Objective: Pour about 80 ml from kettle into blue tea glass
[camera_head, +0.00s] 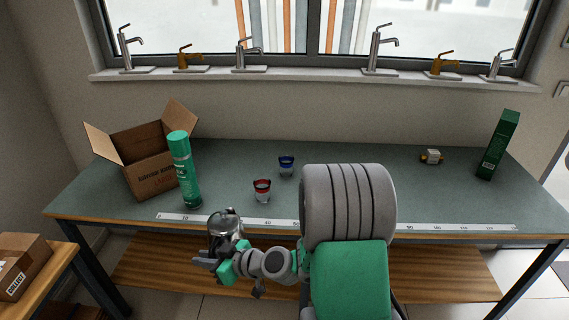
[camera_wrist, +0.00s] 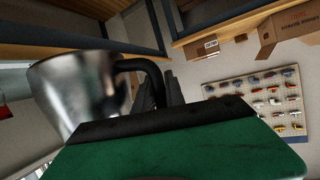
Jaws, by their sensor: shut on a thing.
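The kettle (camera_head: 226,224) is shiny metal with a dark handle, and my gripper (camera_head: 212,262) is shut on it in front of the bench's near edge. In the wrist view the kettle (camera_wrist: 82,92) shows at the left, with its black handle reaching into the jaws of my gripper (camera_wrist: 160,88). The blue tea glass (camera_head: 286,166) stands upright on the bench, farther back and to the right of the kettle. A red tea glass (camera_head: 262,191) stands nearer, between the kettle and the blue glass. The level inside the kettle is hidden.
A green spray can (camera_head: 184,170) stands left of the glasses, beside an open cardboard box (camera_head: 150,172). A ruler strip (camera_head: 245,222) runs along the bench's front edge. A green carton (camera_head: 498,145) and a small valve-like part (camera_head: 431,157) are at the right. The bench (camera_head: 440,195) is clear between.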

